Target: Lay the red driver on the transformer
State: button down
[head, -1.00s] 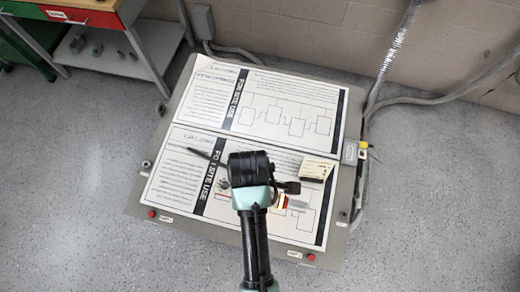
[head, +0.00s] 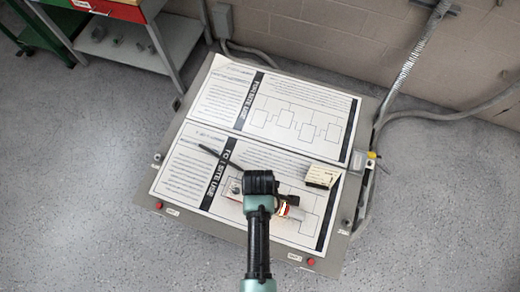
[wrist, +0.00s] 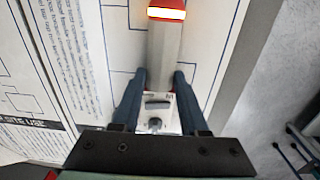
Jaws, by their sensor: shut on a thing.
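My gripper (wrist: 160,78) is shut on a pale elongated thing (wrist: 164,60) with a bright red-orange band, which I take as the red driver. Its banded part also shows just right of my gripper in the head view (head: 284,208). A white end with a slot and a knob (wrist: 157,112) shows between the fingers; I cannot tell whether it belongs to the held thing. A cream block with a dark side (head: 322,176) sits to the right on the board and may be the transformer. My wrist hides much of the grasp in the head view.
A dark thin tool (head: 212,153) lies left of my gripper. Conduit (head: 408,60) runs along the right. A bench (head: 125,45) stands at back left.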

jog(key=shift+c, duration=2.2)
grip_release()
jog(key=shift+f, duration=0.15)
